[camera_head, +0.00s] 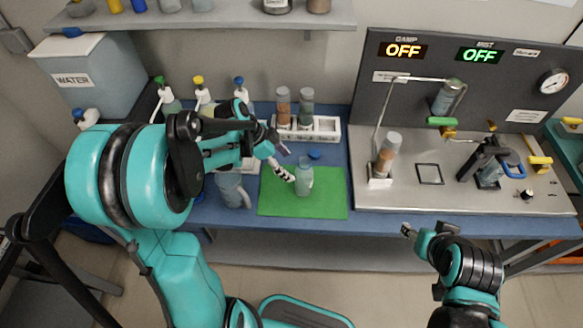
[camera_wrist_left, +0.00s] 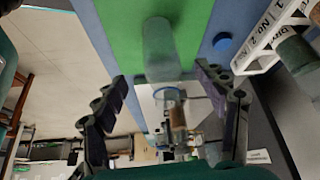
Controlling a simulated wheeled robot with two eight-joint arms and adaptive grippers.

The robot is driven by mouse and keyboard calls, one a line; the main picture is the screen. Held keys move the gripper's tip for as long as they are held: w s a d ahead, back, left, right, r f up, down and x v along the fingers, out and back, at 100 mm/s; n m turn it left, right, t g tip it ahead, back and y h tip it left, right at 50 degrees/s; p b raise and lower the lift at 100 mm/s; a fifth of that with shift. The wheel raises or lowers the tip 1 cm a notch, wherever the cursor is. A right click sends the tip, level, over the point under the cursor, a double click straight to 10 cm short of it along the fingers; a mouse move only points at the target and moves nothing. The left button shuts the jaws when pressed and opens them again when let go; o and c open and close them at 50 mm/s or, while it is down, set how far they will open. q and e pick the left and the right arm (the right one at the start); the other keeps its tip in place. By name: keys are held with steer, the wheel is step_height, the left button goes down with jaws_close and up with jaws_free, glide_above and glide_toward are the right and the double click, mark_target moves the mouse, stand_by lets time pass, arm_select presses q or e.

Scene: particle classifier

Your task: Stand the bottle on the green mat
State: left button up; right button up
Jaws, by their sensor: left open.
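The clear greenish bottle (camera_head: 304,177) stands upright on the green mat (camera_head: 270,198), right of the mat's middle, with no cap visible on it. My left gripper (camera_head: 284,165) is open just left of the bottle. In the left wrist view, the bottle (camera_wrist_left: 160,50) is ahead of the spread fingers of my left gripper (camera_wrist_left: 165,100), with clear gaps on both sides. The mat (camera_wrist_left: 120,30) shows behind it. My right gripper (camera_head: 412,231) is low in front of the bench, away from the bottle; its jaw gap is too small to judge.
A blue cap (camera_head: 315,155) lies behind the mat. A jug (camera_head: 232,190) stands left of the mat. The metal apparatus (camera_head: 460,190) fills the right side. Several pump bottles stand back left.

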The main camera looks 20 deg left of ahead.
arm_select(q)
steer(key=s+d+r+n+t+y, duration=0.1)
steer(key=s+r+n+t+y, duration=0.1)
steer(key=s+r+n, duration=0.2)
steer(key=s+d+r+n+t+y, duration=0.1)
steer(key=s+r+n+t+y, duration=0.1)
steer(key=s+n, duration=0.6)
step_height(320, 180, up, 2)
steer(key=shift+s+d+r+n+y, duration=0.25)
steer(key=shift+s+y, duration=0.45)
steer(key=shift+s, duration=0.45)
steer(key=shift+f+b, duration=0.5)
steer(key=shift+f, duration=0.05)
